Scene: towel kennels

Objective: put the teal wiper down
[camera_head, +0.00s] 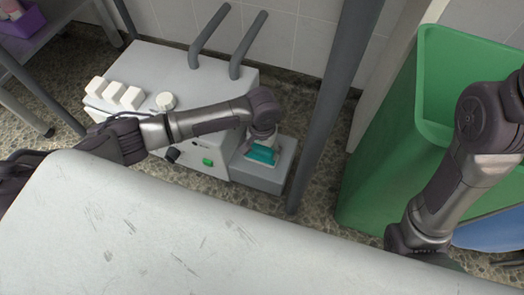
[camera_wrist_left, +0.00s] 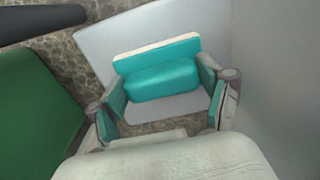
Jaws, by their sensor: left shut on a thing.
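The teal wiper (camera_head: 262,155) is a teal block with a cream edge, seen over the small grey box (camera_head: 262,182) at the machine's front right. My left gripper (camera_head: 262,146) is shut on the wiper; in the left wrist view the wiper (camera_wrist_left: 162,84) sits between the fingers (camera_wrist_left: 163,90). The grey box top also shows behind the wiper in the left wrist view (camera_wrist_left: 205,22). I cannot tell whether the wiper touches the box. My right arm comes in at the right of the head view, but its gripper is hidden.
A grey machine (camera_head: 190,70) with white blocks, a knob and a green switch stands behind the table (camera_head: 150,230). A thick grey post (camera_head: 325,110) stands just right of the box. A tall green bin (camera_head: 385,150) is at the right. Bare speckled floor lies between.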

